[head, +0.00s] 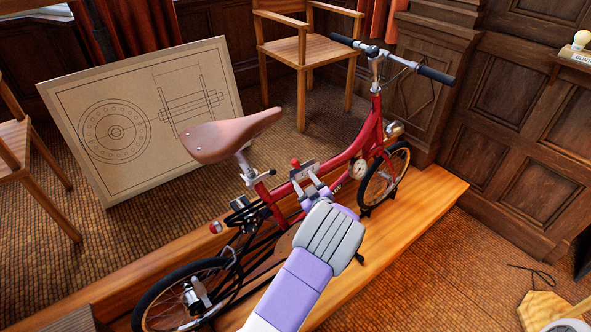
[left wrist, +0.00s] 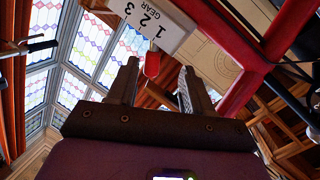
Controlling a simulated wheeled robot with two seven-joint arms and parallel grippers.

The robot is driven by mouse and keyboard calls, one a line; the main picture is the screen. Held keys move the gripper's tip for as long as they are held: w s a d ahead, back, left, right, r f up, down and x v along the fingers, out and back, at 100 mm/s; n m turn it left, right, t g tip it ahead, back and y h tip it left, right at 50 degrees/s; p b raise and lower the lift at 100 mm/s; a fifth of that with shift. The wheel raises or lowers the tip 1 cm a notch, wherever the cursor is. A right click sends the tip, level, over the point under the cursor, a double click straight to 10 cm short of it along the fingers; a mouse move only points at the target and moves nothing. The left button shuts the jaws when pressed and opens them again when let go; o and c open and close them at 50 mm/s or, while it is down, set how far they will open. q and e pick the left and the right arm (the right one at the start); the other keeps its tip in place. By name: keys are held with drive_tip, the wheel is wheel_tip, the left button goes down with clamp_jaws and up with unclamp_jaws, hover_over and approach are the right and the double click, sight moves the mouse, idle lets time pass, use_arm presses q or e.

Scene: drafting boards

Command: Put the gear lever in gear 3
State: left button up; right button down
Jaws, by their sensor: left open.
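The gear lever (head: 295,162) has a red tip and stands by a pale gear box (head: 305,171) on the red bicycle's frame (head: 340,158). In the left wrist view the lever's red tip (left wrist: 152,64) shows below the gear plate (left wrist: 155,24), which reads GEAR and 1, 2, 3. The tip looks nearest the 1, though the exact setting is hard to tell. My left gripper (head: 312,191) is open just in front of the gear box. In its own view the left gripper (left wrist: 160,70) has the red tip between its fingers, nearer the left one; contact is not clear. My right gripper is not in view.
The bicycle stands on a low wooden platform (head: 425,205). Its brown saddle (head: 230,135) is left of the gear box, its handlebar (head: 385,55) behind. A drawing board (head: 85,95) and a wooden chair (head: 303,50) stand behind. Floor at right is mostly clear.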

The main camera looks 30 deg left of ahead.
sight(297, 166)
use_arm(q)
drive_tip(key=shift+w+a+r+n+y, duration=0.2)
drive_tip(key=shift+r+n+y, duration=0.05)
drive_tip(key=shift+r, duration=0.3)
drive_tip(key=shift+w+a+r+n+y, duration=0.2)
drive_tip(key=shift+r+n+y, duration=0.05)
drive_tip(key=shift+r, duration=0.25)
drive_tip(key=b+x, duration=0.1)
drive_tip(key=x, duration=0.4)
drive_tip(key=shift+a+f+b, duration=0.1)
drive_tip(key=shift+b, duration=0.3)
drive_tip(key=shift+x, duration=0.8)
clamp_jaws()
